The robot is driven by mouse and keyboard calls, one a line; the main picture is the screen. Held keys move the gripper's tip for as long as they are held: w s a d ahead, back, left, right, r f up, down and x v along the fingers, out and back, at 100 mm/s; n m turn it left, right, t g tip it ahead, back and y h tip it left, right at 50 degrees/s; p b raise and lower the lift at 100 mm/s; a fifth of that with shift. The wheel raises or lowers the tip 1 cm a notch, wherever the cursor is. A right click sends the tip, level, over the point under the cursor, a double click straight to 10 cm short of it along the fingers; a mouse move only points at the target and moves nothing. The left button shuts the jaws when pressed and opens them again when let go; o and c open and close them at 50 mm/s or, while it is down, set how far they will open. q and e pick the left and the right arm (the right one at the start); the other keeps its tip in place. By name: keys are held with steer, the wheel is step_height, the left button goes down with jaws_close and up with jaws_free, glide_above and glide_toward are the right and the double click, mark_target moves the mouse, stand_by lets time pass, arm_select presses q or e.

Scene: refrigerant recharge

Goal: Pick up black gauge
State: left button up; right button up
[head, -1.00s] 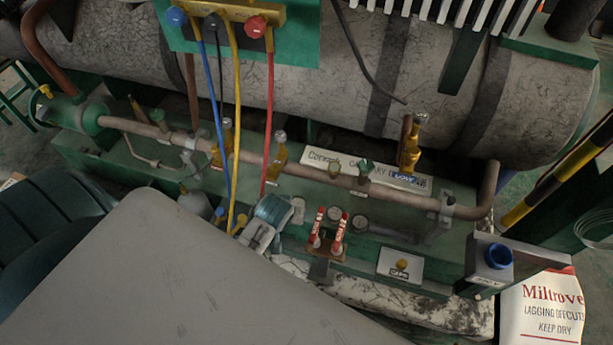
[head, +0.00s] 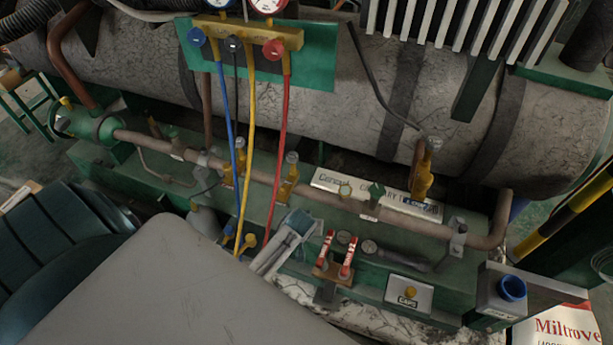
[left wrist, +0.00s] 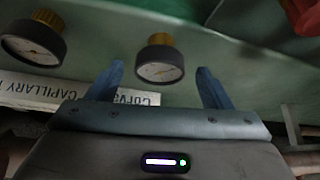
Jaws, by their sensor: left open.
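In the left wrist view a round gauge (left wrist: 160,62) with a black rim, white dial and brass fitting lies between the two blue fingers of my left gripper (left wrist: 160,82). The gripper is open, with a visible gap on each side of the gauge. A second similar black-rimmed gauge (left wrist: 33,42) is to the left, outside the fingers. My right gripper is not in view.
A copper pipe (head: 265,178) with brass valves runs behind. Blue, yellow and red hoses (head: 283,130) hang from the manifold (head: 250,38).

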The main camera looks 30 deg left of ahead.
arm_select(q)
steer(key=shift+x, duration=1)
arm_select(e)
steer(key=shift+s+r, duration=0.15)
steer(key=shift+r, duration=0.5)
arm_select(q)
steer(key=shift+c, duration=0.4)
steer(key=c, duration=0.9)
steer(key=shift+c, duration=0.2)
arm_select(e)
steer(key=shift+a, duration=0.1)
arm_select(q)
steer(key=shift+r, duration=0.1)
